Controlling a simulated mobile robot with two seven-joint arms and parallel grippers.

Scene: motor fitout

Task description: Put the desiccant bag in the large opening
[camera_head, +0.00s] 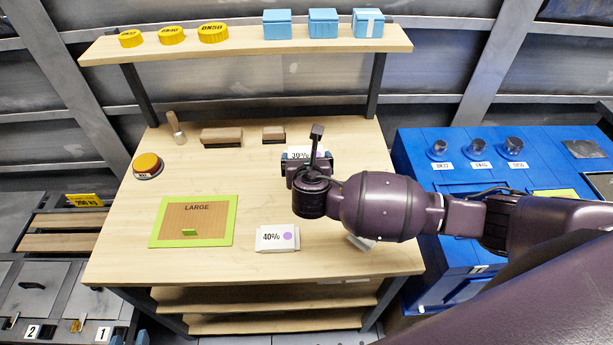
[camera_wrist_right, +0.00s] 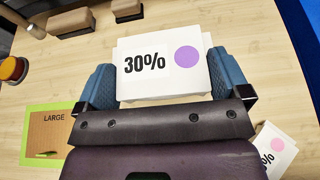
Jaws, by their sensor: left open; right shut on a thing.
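A white desiccant bag marked 30% with a purple dot (camera_wrist_right: 163,60) is between the fingers of my right gripper (camera_head: 308,158). The gripper is shut on the bag's two sides, over the right half of the table; I cannot tell whether the bag touches the table. The bag's top edge also shows in the head view (camera_head: 300,153). A green-framed brown panel marked LARGE (camera_head: 214,230) lies at the table's left front, with a small green tab on it. It shows in the right wrist view too (camera_wrist_right: 34,110). My left gripper is not in view.
A white 40% bag (camera_head: 271,246) lies front centre. Another white bag (camera_head: 358,242) is partly hidden by my right arm. A yellow-orange knob (camera_head: 147,163), a brush (camera_head: 175,128) and brown blocks (camera_head: 221,137) sit behind. A shelf (camera_head: 245,44) spans above. A blue cabinet (camera_head: 420,150) stands right.

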